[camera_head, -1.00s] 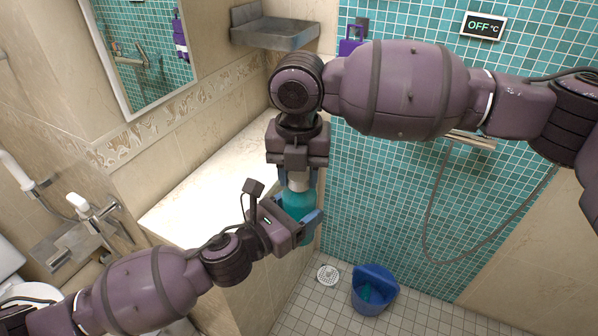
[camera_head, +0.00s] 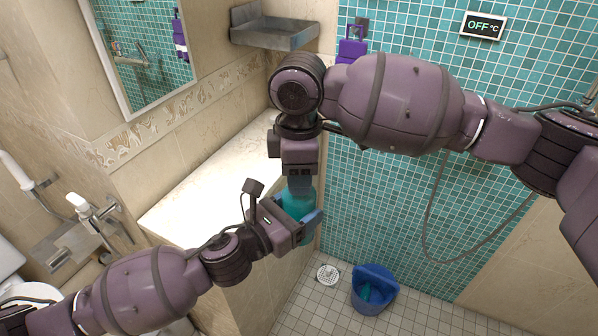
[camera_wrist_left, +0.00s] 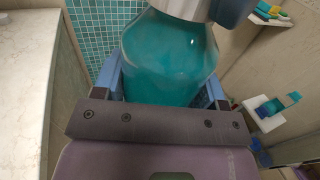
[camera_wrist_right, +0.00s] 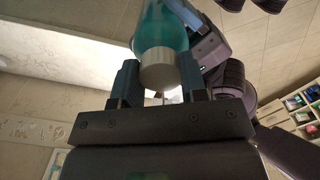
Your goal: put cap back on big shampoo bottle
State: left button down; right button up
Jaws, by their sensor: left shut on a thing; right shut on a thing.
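The big teal shampoo bottle (camera_head: 297,203) stands upright between the blue fingers of my left gripper (camera_head: 302,213), which is shut on its body. It fills the middle of the left wrist view (camera_wrist_left: 170,60). My right gripper (camera_head: 299,184) points down directly above the bottle and is shut on the silver cap. The cap (camera_wrist_right: 157,66) shows between its fingers in the right wrist view, with the teal bottle against it. The cap is at the bottle's top in the left wrist view (camera_wrist_left: 185,8); whether it is threaded on cannot be told. A finger hides the cap in the head view.
A pale counter (camera_head: 215,190) lies left of the bottle, mostly bare. A blue bucket (camera_head: 374,290) stands on the tiled floor below. A purple bottle (camera_head: 351,48) and a grey corner shelf (camera_head: 272,33) are on the wall behind my right arm.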

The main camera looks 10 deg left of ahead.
jog(key=m, duration=1)
jog(key=shift+m, duration=0.4)
jog(key=o, duration=1.1)
notch_tip(320, 180, up, 12)
jog(key=shift+f, duration=0.15)
